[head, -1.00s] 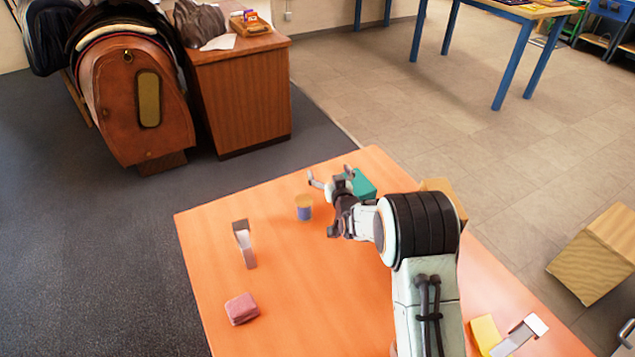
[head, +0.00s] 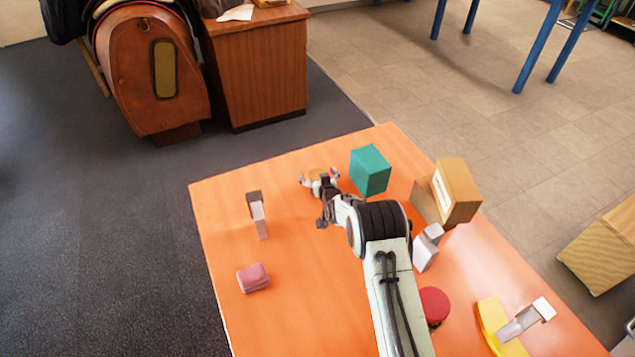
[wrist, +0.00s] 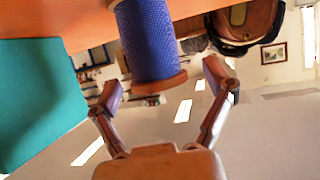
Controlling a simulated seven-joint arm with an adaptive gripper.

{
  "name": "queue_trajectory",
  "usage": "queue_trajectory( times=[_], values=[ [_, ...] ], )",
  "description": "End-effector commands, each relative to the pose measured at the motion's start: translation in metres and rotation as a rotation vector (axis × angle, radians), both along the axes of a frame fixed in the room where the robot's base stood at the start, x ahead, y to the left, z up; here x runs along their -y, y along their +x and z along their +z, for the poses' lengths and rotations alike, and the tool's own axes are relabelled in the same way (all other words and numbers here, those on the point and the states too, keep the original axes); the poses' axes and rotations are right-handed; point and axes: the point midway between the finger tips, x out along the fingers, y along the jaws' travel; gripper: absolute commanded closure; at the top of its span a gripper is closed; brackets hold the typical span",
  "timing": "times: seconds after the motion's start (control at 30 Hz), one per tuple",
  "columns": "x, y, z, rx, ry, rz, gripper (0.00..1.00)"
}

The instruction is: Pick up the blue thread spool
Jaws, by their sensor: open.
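The blue thread spool (wrist: 148,38) fills the upper middle of the wrist view, wound with blue thread and with a tan flange at its end. In the head view only its tan top (head: 317,173) shows, at the far part of the orange table; my gripper hides the rest. My gripper (head: 320,179) is open. In the wrist view its two fingers (wrist: 163,80) are spread wide, with the spool in line with the gap between them. I cannot tell whether either finger touches the spool.
A teal box (head: 370,170) stands close to the right of my gripper. A cardboard box (head: 457,192) is farther right. A grey-and-white upright piece (head: 258,215) and a pink block (head: 253,278) are on the left. A red round object (head: 434,305) lies near my arm.

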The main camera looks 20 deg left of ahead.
Motion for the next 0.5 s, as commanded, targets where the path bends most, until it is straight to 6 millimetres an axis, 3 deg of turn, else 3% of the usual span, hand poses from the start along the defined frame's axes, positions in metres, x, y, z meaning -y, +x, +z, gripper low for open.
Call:
queue_trajectory(
  times=[0.17, 0.37, 0.5],
  values=[
    [0.0001, 0.0000, 0.0000, 0.000, 0.000, 0.000, 0.21],
    [0.0003, 0.0000, 0.0001, 0.000, 0.000, 0.000, 0.84],
    [0.0004, -0.0001, 0.0001, 0.000, 0.000, 0.000, 0.86]
  ],
)
